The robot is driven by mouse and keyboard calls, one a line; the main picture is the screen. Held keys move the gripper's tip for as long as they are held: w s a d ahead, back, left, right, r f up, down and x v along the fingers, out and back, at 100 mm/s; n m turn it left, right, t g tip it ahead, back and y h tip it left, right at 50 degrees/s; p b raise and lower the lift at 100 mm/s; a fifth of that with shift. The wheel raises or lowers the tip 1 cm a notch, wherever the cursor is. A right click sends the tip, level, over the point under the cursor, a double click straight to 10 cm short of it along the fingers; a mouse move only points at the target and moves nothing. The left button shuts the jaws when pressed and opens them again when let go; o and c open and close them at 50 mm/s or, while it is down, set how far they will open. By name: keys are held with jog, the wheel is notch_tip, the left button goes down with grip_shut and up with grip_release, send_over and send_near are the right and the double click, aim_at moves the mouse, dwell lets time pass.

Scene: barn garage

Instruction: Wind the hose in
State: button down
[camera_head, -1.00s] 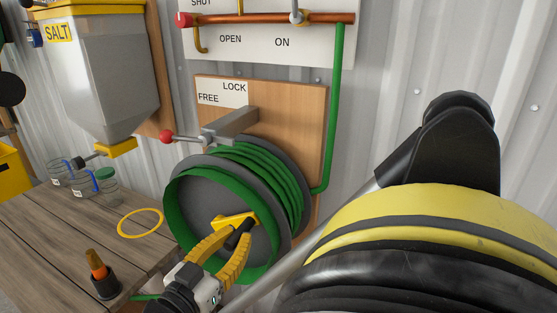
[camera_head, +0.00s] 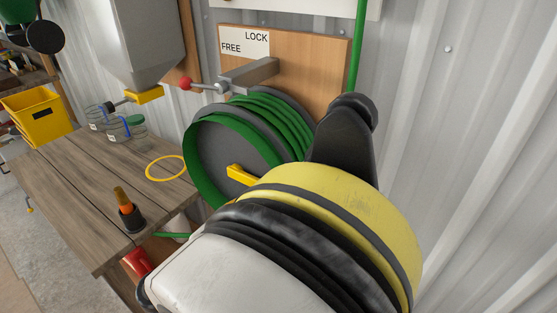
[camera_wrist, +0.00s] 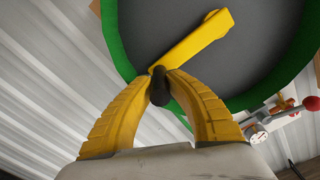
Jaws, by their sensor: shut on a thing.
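The hose reel has a grey disc with a green rim (camera_head: 197,176) and stands against a wooden board. Green hose (camera_head: 278,120) is wound in several turns on its drum. A short length of green hose (camera_head: 172,235) shows below the table's edge. The yellow crank (camera_head: 238,174) sits on the disc face, partly hidden by my arm. In the wrist view, the crank (camera_wrist: 195,42) ends in a black knob (camera_wrist: 159,92). My gripper (camera_wrist: 160,84) is shut on that knob with both yellow fingers. The gripper is hidden in the head view.
The lock lever's red knob (camera_head: 184,84) points left, below the FREE label. The wooden table (camera_head: 75,185) at left holds jars (camera_head: 134,126), a yellow ring (camera_head: 165,168) and an orange-and-black object (camera_head: 127,212). A corrugated wall (camera_head: 470,120) stands behind.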

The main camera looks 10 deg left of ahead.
jog(key=shift+f, duration=0.25)
jog(key=c, duration=1.3)
grip_release()
jog(key=shift+o, duration=0.2)
jog(key=v, duration=1.2)
